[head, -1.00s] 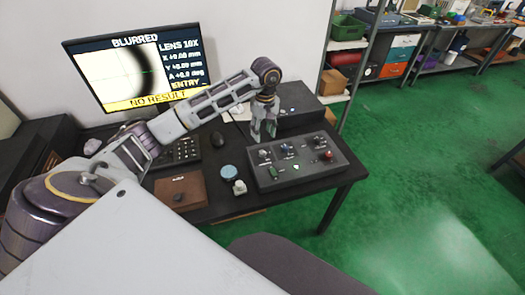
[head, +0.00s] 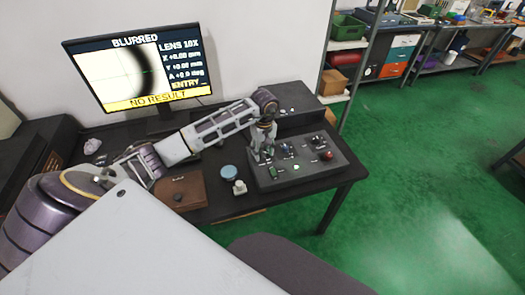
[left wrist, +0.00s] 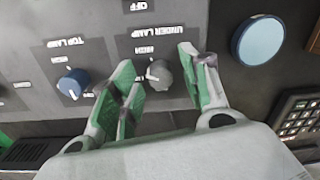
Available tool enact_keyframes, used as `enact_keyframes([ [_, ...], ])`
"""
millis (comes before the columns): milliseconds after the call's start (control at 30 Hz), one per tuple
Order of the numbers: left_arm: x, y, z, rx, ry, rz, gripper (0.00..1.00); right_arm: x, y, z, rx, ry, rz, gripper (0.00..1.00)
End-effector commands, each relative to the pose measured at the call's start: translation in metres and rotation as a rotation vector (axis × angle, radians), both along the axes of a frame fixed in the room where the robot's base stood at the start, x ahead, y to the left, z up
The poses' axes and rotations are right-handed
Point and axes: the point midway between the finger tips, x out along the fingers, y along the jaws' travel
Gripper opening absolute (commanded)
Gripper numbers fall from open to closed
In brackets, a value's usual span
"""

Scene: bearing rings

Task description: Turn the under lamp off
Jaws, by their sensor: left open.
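The control box (head: 318,172) stands on the desk. In the left wrist view its panel (left wrist: 140,22) shows a grey knob (left wrist: 160,76) beside the label UNDER LAMP. A blue knob (left wrist: 72,86) sits by the label TOP LAMP. My left gripper (head: 263,157) reaches down over the left part of the box. In the left wrist view its fingers (left wrist: 157,68) are open, one on each side of the grey knob, with visible gaps; contact cannot be told. The gripper hides this knob in the head view. My right gripper is not in view.
A light-blue disc (head: 228,171) and a brown box (head: 182,190) stand to the left. The monitor (head: 140,65) reads BLURRED and NO RESULT. A shelf rack (head: 345,60) is behind.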

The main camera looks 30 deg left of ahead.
Motion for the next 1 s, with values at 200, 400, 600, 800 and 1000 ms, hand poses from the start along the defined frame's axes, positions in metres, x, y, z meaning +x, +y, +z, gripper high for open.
enact_keyframes([
  [200,0.0,0.0001,-0.0008,0.0,0.0,0.0,0.46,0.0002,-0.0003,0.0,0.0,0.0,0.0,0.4],
  [400,0.0001,0.0002,-0.0007,0.001,0.0,0.0,0.3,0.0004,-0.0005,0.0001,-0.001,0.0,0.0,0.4],
  [600,0.0001,0.0002,-0.0006,0.001,0.0,0.0,0.05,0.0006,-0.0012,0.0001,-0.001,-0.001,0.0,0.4],
  [800,0.0001,0.0003,-0.0005,0.001,-0.001,0.003,0.0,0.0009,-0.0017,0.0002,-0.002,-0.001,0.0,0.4],
  [1000,0.0,0.0008,-0.0007,0.002,0.0,0.027,0.0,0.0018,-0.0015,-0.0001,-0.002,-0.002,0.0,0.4],
])
